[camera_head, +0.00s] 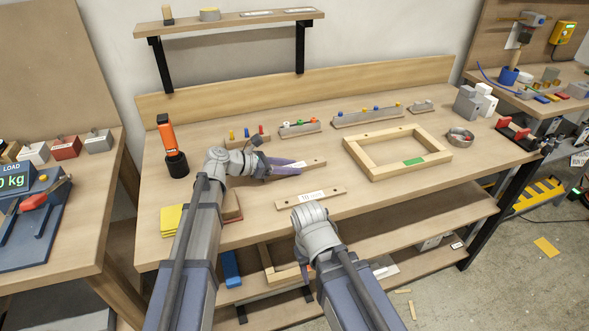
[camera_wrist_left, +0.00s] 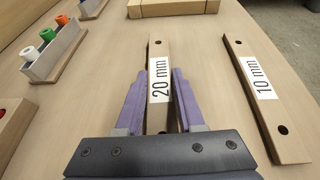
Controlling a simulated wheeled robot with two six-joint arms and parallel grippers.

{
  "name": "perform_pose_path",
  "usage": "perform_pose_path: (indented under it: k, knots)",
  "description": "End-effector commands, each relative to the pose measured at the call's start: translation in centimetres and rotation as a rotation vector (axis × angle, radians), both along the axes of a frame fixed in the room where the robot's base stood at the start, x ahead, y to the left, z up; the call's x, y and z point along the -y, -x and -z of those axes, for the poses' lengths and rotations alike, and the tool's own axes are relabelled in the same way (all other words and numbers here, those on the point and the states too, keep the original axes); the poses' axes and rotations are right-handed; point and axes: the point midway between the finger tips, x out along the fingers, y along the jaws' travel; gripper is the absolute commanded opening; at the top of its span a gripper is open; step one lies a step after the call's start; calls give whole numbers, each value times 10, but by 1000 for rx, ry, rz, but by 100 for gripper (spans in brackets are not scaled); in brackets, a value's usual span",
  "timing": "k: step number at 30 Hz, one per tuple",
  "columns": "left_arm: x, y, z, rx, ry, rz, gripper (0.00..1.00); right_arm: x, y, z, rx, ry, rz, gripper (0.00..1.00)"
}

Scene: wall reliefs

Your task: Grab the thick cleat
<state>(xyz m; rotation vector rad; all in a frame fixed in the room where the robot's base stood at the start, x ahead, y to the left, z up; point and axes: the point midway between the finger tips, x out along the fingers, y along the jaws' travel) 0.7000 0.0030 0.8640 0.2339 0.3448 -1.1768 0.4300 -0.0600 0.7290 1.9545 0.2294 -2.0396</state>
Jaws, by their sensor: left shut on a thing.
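The thick cleat, a wooden strip labelled 20 mm (camera_wrist_left: 159,56), lies between the purple fingers of my left gripper (camera_wrist_left: 181,75). It has a hole near its far end. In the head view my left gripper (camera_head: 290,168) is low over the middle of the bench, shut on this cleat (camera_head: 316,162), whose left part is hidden. The thin cleat, labelled 10 mm (camera_wrist_left: 262,88), lies apart to the right in the wrist view; in the head view it is nearer the front edge (camera_head: 332,193). My right arm's wrist (camera_head: 318,238) is by the front edge; its fingers are hidden.
A wooden frame (camera_head: 434,141) lies right of the cleats. Several peg blocks (camera_head: 366,117) line the back. An orange-and-black tool (camera_head: 170,143) stands at left, yellow pads (camera_head: 173,220) at the front left. A shelf (camera_head: 235,21) hangs above.

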Motion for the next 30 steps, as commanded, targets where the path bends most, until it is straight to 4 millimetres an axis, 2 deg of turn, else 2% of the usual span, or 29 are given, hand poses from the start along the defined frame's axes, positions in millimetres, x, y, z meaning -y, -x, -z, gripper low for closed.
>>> perform_pose_path:
  k: [1, 4, 5, 21, 26, 30]
  knots:
    - [0, 0, 0, 0, 0, 0, 12, 0, 0, 0, 0, 0, 0, 50]
    - [0, 0, 0, 0, 0, 0, 0, 0, 0, 0, 0, 0, 0, 50]
    - [0, 0, 0, 0, 0, 0, 0, 0, 0, 0, 0, 0, 0, 50]
    - [0, 0, -2, 0, 0, 0, 0, 0, 0, -2, 0, 0, 0, 50]
    - [0, 0, -12, 0, 1, 0, 0, 0, 0, -11, 0, 0, 0, 50]
    - [0, 0, -27, 0, 1, 0, 0, 0, 0, -27, 0, 0, 0, 50]
